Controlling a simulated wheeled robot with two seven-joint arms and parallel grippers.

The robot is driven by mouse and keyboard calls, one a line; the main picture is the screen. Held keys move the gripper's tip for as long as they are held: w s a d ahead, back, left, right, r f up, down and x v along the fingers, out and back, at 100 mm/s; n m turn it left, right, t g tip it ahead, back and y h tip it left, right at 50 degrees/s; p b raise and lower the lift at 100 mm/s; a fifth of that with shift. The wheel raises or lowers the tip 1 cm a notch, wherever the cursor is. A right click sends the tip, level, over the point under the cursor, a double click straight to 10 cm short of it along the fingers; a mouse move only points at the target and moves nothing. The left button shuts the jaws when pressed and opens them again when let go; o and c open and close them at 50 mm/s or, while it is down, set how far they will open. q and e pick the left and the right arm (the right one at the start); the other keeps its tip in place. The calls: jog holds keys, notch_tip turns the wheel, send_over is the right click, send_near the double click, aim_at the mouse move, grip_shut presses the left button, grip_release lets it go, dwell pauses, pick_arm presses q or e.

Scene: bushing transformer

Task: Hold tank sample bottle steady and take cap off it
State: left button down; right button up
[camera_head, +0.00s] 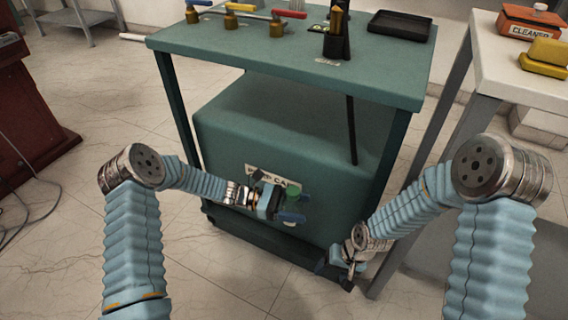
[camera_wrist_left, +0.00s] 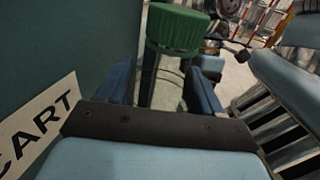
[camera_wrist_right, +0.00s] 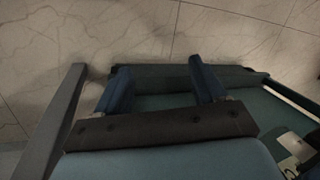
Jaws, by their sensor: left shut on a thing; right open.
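The sample bottle's ribbed green cap (camera_wrist_left: 178,30) is at the top of the left wrist view. The bottle's dull greenish body (camera_wrist_left: 160,85) is below it, between the fingers of my left gripper (camera_wrist_left: 165,75). In the head view, the green cap (camera_head: 294,190) shows in front of the cart's lower box, with my left gripper (camera_head: 284,204) shut on the bottle there. The fingers hide most of the body. My right gripper (camera_head: 338,270) is lower and to the right, apart from the bottle. It is open and empty in the right wrist view (camera_wrist_right: 158,78).
The green cart (camera_head: 275,110) stands ahead, with brass-coloured pieces (camera_head: 277,28), a black holder (camera_head: 336,45) and a black tray (camera_head: 400,25) on top. A white table (camera_head: 520,80) with a cleaner box (camera_head: 530,22) is at right. Open floor (camera_head: 130,210) is at left.

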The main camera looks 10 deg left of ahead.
jog(key=w+a+r+n+h, duration=0.1)
jog(key=w+a+r+h, duration=0.1)
jog(key=w+r, duration=0.35)
jog(key=w+a+r+h, duration=0.1)
jog(key=w+a+r, duration=0.15)
jog(key=r, duration=0.55)
notch_tip(320, 180, up, 18)
jog(key=m+t+h, duration=0.1)
jog(key=m+t, duration=0.1)
jog(key=m, duration=0.5)
send_over(289, 190)
jog(key=s, duration=0.1)
jog(key=f, duration=1.1)
jog(key=shift+w+a, duration=0.15)
jog(key=shift+w, duration=0.25)
